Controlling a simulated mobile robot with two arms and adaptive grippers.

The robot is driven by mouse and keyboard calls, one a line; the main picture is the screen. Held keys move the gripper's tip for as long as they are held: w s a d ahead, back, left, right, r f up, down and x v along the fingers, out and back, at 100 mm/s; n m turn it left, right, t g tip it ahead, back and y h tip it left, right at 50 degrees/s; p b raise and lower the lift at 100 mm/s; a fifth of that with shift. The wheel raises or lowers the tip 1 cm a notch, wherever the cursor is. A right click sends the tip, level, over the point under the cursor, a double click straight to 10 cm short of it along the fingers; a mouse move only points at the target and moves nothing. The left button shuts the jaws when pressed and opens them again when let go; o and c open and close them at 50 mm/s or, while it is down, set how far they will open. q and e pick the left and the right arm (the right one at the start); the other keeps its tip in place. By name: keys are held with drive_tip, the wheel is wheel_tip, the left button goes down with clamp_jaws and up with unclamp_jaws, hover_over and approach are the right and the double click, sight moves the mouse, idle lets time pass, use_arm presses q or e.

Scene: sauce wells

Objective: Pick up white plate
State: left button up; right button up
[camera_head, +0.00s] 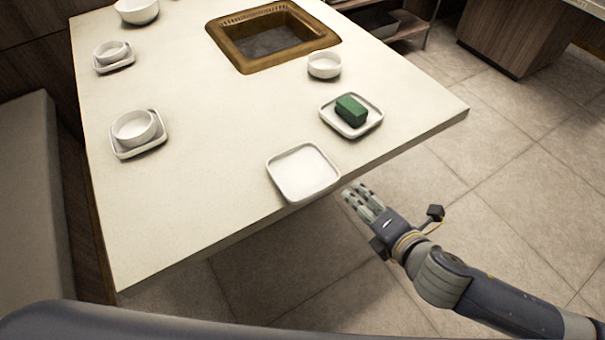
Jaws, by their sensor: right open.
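An empty white square plate (303,173) lies flat on the table near its front edge. A second white plate (369,126) stands behind it to the right and carries a green block (351,109). My right gripper (358,196) is open and empty, just off the table's edge, to the right of the empty plate and apart from it. My left gripper is not in the view.
The pale table (215,130) has a recessed brown-rimmed basin (243,55) at the back. A white bowl (324,65) stands beside it. Bowls on plates stand at the left, one of them a near bowl (134,127). The table's middle is clear.

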sight(338, 182)
drive_tip(key=shift+n+y, duration=0.3)
drive_tip(key=shift+n, duration=0.2)
drive_tip(key=x, duration=0.3)
drive_tip(key=a+r+x, duration=0.1)
drive_tip(key=x, duration=0.5)
drive_tip(key=shift+a+r, duration=0.15)
drive_tip(key=shift+a, duration=0.15)
clamp_jaws()
